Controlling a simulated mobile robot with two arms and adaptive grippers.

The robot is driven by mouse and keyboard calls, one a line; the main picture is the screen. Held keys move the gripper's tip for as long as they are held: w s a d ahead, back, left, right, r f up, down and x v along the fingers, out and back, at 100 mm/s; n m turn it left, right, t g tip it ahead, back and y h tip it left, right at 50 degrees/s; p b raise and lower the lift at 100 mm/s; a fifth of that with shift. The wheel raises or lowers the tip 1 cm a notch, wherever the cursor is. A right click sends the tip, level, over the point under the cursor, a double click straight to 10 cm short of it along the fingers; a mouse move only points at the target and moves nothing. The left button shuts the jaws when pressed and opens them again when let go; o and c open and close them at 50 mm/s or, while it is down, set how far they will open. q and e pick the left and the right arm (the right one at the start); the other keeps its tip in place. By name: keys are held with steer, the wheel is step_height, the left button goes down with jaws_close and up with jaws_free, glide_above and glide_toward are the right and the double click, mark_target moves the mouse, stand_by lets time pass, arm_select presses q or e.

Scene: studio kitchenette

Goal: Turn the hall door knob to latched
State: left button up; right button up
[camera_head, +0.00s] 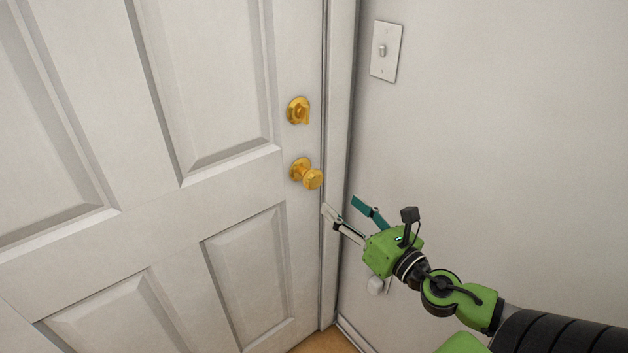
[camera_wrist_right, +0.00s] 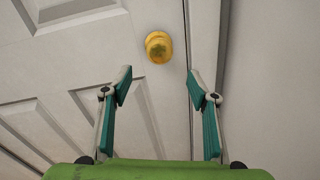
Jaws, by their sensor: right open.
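The hall door (camera_head: 150,190) is white and panelled and looks closed against its frame. Its brass door knob (camera_head: 308,174) sits near the door's right edge, and a brass deadbolt (camera_head: 298,111) is above it. The knob also shows in the right wrist view (camera_wrist_right: 158,47), beyond and between the fingertips. My right gripper (camera_head: 343,207) is open and empty, a little below and to the right of the knob, not touching it. Its fingers also show apart in the right wrist view (camera_wrist_right: 160,76). My left gripper is not in view.
A white light switch (camera_head: 386,51) is on the wall right of the door frame (camera_head: 338,130). A small white object (camera_head: 376,286) is low on that wall, partly behind my right gripper. A strip of tan floor (camera_head: 325,342) shows at the bottom. The space before the door is clear.

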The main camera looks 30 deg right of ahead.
mark_target(317, 182)
steer(key=w+p, duration=0.2)
steer(key=w, duration=0.9)
steer(key=shift+r, duration=0.15)
steer(key=shift+w+a, duration=0.15)
steer(key=shift+w, duration=0.6)
steer(key=c, duration=1.1)
